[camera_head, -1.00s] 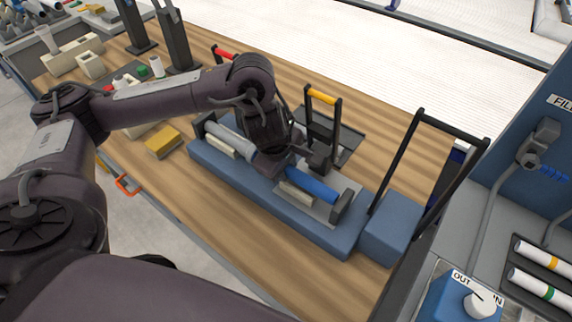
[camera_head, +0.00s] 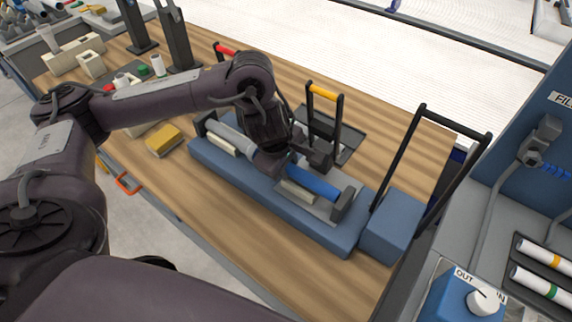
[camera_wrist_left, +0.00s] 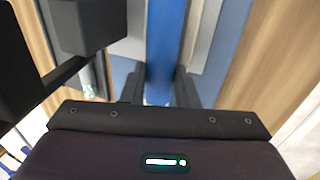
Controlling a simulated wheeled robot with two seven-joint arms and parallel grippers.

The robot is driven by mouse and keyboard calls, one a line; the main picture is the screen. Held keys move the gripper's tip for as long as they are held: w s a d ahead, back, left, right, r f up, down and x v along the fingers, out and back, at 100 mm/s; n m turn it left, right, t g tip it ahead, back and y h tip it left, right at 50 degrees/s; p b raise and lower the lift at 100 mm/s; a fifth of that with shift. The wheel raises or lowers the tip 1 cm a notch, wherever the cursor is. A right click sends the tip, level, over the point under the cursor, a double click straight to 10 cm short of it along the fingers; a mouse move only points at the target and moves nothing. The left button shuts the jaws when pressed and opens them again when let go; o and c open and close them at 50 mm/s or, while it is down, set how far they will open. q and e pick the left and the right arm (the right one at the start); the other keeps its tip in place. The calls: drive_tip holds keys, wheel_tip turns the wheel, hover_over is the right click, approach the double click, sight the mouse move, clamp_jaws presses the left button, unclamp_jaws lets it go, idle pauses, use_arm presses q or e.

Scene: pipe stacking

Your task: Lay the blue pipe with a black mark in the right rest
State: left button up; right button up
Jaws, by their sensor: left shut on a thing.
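The blue pipe (camera_head: 318,185) lies lengthwise over the right part of a long blue fixture (camera_head: 255,200), along the right cream block (camera_head: 297,192). I cannot tell whether it touches the block. My left gripper (camera_head: 289,163) is shut on the blue pipe near its left end. The left wrist view shows the blue pipe (camera_wrist_left: 166,45) between both fingers (camera_wrist_left: 160,88). No black mark is visible on the part that shows. A grey pipe (camera_head: 230,136) lies to the left, above another cream block (camera_head: 222,145). My right gripper is not in view.
A yellow-handled black frame (camera_head: 324,93) stands just behind the gripper. A tall black handle frame (camera_head: 430,160) rises from a blue block (camera_head: 393,225) on the right. The wooden table is bare in front of the fixture.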

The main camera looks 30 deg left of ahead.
use_arm(q)
drive_tip(key=shift+s+d+f, duration=0.1)
drive_tip(key=shift+s+f, duration=0.4)
drive_tip(key=shift+f, duration=0.3)
drive_tip(key=o, duration=1)
drive_tip(key=shift+w, duration=0.1)
drive_tip(key=shift+o, duration=0.2)
wheel_tip(320, 180, up, 5)
drive_tip(key=shift+f+p, duration=0.15)
drive_tip(key=shift+p, duration=1)
drive_tip(key=p+v, duration=0.1)
drive_tip(key=v, duration=0.3)
drive_tip(key=shift+r+p, duration=0.3)
